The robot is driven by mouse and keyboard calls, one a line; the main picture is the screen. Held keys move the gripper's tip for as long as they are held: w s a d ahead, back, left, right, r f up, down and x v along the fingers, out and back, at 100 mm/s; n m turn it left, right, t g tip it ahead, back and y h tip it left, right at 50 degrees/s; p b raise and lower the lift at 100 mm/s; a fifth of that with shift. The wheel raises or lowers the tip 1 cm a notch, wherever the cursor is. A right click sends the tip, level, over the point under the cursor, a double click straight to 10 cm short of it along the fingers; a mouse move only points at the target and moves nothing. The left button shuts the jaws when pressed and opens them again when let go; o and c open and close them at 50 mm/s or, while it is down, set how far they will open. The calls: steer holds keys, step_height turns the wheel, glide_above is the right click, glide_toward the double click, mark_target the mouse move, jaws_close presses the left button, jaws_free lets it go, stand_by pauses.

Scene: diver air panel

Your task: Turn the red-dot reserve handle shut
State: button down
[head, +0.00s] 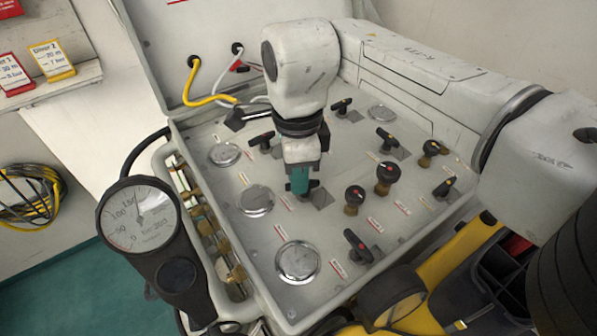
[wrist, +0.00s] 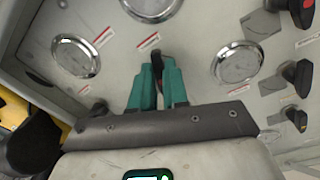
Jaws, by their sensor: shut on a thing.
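My gripper (head: 301,188) points down at the grey panel (head: 232,190), its teal fingers closed around a black handle. In the wrist view the fingers (wrist: 157,84) pinch this handle (wrist: 157,60) from both sides, and its top end shows between them. Any dot on the held handle is hidden by the fingers. Other black handles and knobs with red marks stand to its right, including a round knob (head: 388,173), another round knob (head: 355,194) and a bar handle (head: 358,245).
Round metal gauges (head: 298,262) line the panel's left side. A large pressure gauge (head: 140,217) stands outside the left edge. The open lid with a yellow hose (head: 190,85) rises behind.

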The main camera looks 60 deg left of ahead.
steer(key=m, duration=0.4)
steer(key=m+p, duration=0.1)
steer(key=m, duration=0.1)
steer(key=shift+w+a+r+m, duration=0.1)
steer(key=shift+w+a+m, duration=0.15)
steer(key=shift+w+m, duration=0.05)
steer(key=m, duration=0.4)
steer(key=m+p, duration=0.1)
steer(key=m, duration=0.1)
steer(key=shift+w+a+y, duration=0.15)
steer(key=shift+w+y, duration=0.15)
steer(key=shift+w, duration=0.05)
steer(key=shift+m, duration=0.4)
steer(key=c, duration=1.1)
jaws_free()
steer(key=r, duration=0.3)
steer(key=r+b, duration=0.1)
steer(key=r, duration=0.6)
steer(key=shift+w+r+b, duration=0.25)
steer(key=shift+r+b, duration=0.05)
steer(key=shift+b, duration=0.05)
